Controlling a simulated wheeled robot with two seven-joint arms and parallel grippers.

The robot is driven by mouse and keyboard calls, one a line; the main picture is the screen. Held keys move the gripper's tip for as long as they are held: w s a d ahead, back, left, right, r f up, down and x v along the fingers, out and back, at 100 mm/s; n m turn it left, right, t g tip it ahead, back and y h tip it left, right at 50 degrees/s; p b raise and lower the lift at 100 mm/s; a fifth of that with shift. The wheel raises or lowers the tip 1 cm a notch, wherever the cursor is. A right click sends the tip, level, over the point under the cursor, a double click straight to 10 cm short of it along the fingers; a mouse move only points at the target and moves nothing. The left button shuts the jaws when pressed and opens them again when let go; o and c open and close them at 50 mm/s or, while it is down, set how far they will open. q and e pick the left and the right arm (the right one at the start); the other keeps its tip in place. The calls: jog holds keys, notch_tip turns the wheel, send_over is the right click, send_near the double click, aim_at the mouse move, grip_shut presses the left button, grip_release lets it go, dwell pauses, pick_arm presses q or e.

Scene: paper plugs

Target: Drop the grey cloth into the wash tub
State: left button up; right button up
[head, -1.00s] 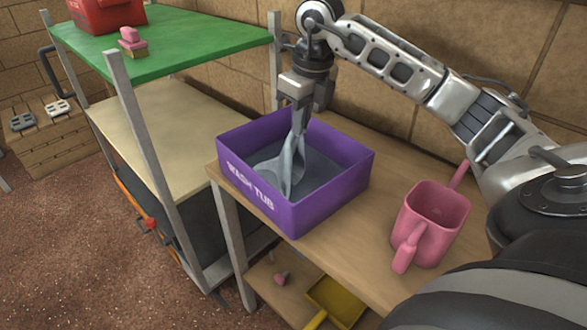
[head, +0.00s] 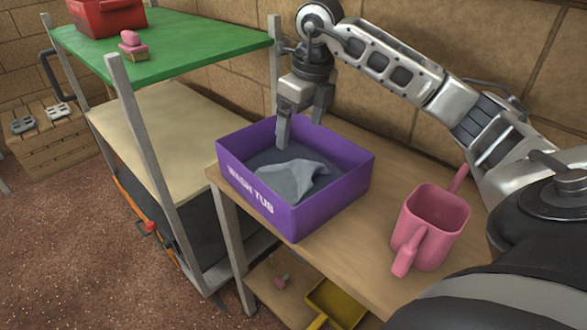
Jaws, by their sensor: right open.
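The purple wash tub (head: 330,206) stands on the wooden table, its white lettering facing front left. The grey cloth (head: 291,177) lies crumpled inside the tub, on its dark floor, with one fold raised. My right gripper (head: 300,133) is open above the back left part of the tub. Its fingers point down, apart, and one finger reaches down close behind the cloth; I cannot tell if it touches. My left gripper is out of view.
A green-topped shelf (head: 190,45) at left carries a red container (head: 108,15) and a pink brush (head: 131,44). A yellow dustpan (head: 338,302) lies below.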

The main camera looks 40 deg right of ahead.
pick_arm(q)
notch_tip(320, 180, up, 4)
jog(key=p, duration=0.4)
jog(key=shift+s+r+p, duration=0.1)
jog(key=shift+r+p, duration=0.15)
jog(key=shift+p, duration=0.05)
pick_arm(e)
jog(key=r, duration=0.5)
jog(key=shift+s+d+r, duration=0.1)
jog(key=shift+s+r, duration=0.15)
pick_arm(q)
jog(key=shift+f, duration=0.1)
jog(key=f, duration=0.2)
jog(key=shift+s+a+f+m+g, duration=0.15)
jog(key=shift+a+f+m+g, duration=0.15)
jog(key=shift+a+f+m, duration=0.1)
pick_arm(e)
notch_tip(320, 180, up, 7)
jog(key=s, duration=0.1)
jog(key=shift+d+r, duration=0.15)
jog(key=shift+r, duration=0.05)
